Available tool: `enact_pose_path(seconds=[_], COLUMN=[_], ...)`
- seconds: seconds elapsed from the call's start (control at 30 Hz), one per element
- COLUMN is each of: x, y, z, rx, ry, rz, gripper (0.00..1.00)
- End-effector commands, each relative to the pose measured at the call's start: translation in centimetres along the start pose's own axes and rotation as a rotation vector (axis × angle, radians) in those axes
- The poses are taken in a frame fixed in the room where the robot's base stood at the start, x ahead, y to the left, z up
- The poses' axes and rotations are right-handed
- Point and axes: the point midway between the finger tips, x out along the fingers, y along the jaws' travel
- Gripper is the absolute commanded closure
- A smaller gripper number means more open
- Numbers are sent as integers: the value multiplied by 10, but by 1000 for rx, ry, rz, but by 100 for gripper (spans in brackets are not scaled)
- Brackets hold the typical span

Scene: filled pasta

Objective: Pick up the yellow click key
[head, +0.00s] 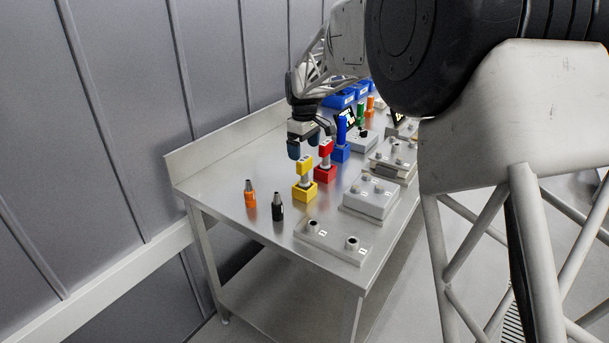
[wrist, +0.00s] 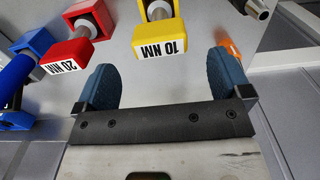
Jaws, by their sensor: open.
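The yellow click key (head: 304,165) stands upright on the steel table, its yellow head above a grey shaft and a yellow block base (head: 304,193). In the wrist view the yellow click key (wrist: 160,38) shows a white "10 NM" label. It lies just ahead of my gripper (wrist: 163,68), roughly centred between the blue fingertips. My gripper is open and nothing is between the fingers. In the head view my gripper (head: 304,146) hangs behind and above the yellow key, apart from it.
A red key (head: 325,150), labelled "20 NM", stands close beside the yellow one, with a blue key (head: 341,135) beyond. Orange (head: 250,194) and black (head: 278,206) tools stand near the left end. Grey fixture blocks (head: 371,197) line the right edge. The table's left end (head: 215,187) is bare.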

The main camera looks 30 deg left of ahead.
Motion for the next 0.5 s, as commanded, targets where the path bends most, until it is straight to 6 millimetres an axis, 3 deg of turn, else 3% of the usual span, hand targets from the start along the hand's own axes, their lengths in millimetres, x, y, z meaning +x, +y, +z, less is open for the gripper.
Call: enact_pose_path(seconds=[0.2,0.5], x=[16,18], y=[0,0], z=[0,0], rx=[0,0], ry=[0,0], rz=[0,0], gripper=[4,4])
